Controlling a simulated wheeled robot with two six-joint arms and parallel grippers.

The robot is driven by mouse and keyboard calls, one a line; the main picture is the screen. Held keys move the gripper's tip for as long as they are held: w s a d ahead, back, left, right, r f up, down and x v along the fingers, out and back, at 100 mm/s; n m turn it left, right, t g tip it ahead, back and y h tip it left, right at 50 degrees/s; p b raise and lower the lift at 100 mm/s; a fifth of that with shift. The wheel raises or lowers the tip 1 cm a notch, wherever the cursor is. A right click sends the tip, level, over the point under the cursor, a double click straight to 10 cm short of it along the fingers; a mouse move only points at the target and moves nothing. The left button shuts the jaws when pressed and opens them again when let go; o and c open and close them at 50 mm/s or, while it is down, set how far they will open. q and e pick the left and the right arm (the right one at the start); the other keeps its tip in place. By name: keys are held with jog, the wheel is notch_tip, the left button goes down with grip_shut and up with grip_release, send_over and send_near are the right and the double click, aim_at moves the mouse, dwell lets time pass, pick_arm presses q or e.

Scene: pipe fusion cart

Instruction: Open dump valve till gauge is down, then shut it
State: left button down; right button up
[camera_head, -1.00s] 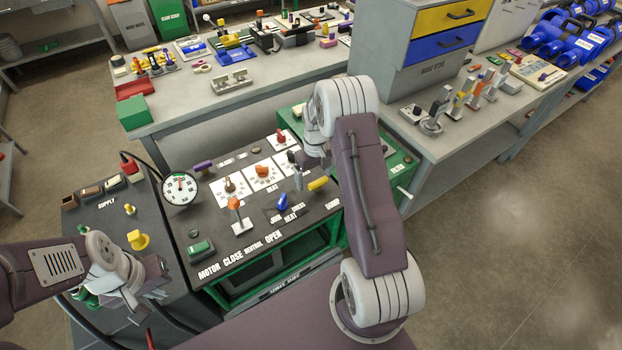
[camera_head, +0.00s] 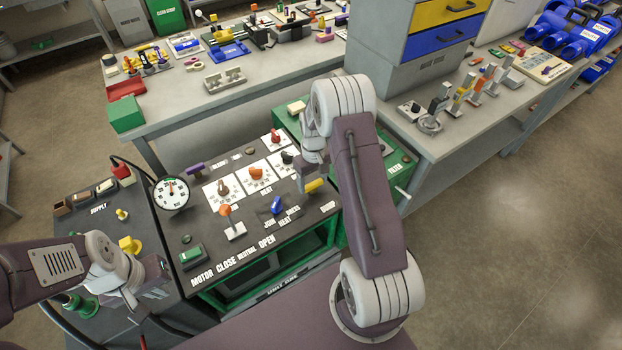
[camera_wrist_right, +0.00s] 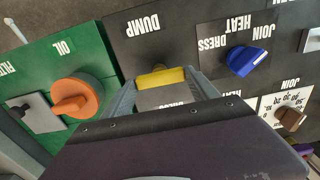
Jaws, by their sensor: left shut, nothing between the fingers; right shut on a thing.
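The dump valve's yellow handle (camera_head: 315,186) is on the dark panel of the cart, at its right side. In the right wrist view the yellow handle (camera_wrist_right: 160,77) lies crosswise between my fingertips, beside the DUMP lettering. My right gripper (camera_head: 311,184) is shut on it; the fingers partly hide it in the head view. The round white gauge (camera_head: 171,193) stands at the panel's left; its needle points roughly upward, and the figures are too small to read. My left gripper (camera_head: 152,295) is shut and empty above the dark supply unit at the lower left.
A blue knob (camera_head: 277,205) and an orange-topped lever (camera_head: 228,217) stand left of the yellow handle. A green filter box (camera_head: 392,160) with an orange oil knob (camera_wrist_right: 76,98) adjoins the panel. A grey workbench (camera_head: 280,92) with small parts stands behind.

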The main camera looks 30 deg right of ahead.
jog(key=m, duration=0.4)
jog(key=shift+p, duration=0.35)
jog(key=m, duration=0.4)
jog(key=shift+m, duration=0.3)
jog(key=m+p, duration=0.1)
jog(key=m, duration=0.3)
jog(key=shift+f, duration=0.1)
jog(key=shift+m, duration=2)
